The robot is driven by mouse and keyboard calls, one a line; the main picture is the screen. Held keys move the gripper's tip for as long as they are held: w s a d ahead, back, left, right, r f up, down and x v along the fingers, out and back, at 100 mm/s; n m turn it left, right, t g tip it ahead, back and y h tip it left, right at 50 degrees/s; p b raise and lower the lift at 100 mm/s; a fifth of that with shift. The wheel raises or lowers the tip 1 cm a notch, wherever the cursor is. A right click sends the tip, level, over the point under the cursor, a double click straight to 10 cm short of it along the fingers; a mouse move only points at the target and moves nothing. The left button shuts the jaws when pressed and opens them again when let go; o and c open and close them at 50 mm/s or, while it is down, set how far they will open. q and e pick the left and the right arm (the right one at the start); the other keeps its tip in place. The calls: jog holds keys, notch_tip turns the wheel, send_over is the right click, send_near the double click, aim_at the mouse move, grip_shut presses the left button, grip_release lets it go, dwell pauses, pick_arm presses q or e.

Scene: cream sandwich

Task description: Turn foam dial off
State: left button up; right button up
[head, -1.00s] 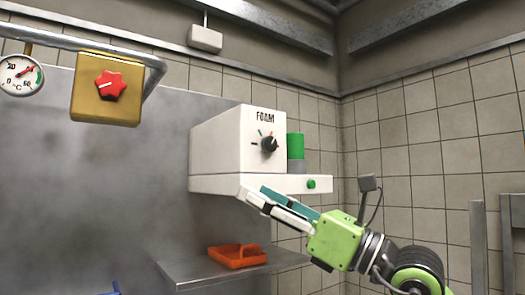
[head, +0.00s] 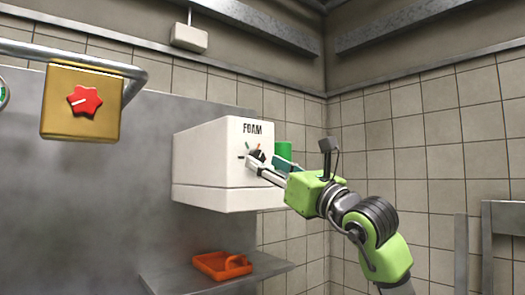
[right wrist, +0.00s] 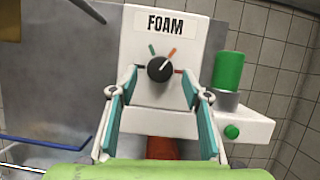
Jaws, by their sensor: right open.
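The white box labelled FOAM (head: 205,150) is mounted on the wall. Its black foam dial (right wrist: 159,68) faces me, with a pale pointer line toward the upper right and small green, red and dark marks around it. In the head view the dial (head: 257,155) is partly hidden by my right gripper (head: 264,161). My right gripper (right wrist: 160,77) is open, with one finger on each side of the dial. I cannot tell whether the fingers touch it. My left gripper is not in view.
A green cylinder (right wrist: 229,71) and a green button (right wrist: 232,131) are at the box's right side. An orange tray (head: 221,265) sits on a metal shelf (head: 181,281) below. A brass box with a red knob (head: 84,100) hangs at the left.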

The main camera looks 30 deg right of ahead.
aim_at(259, 155)
jog(key=shift+p+x, duration=0.3)
jog(key=shift+x, duration=0.85)
jog(key=c, duration=1.1)
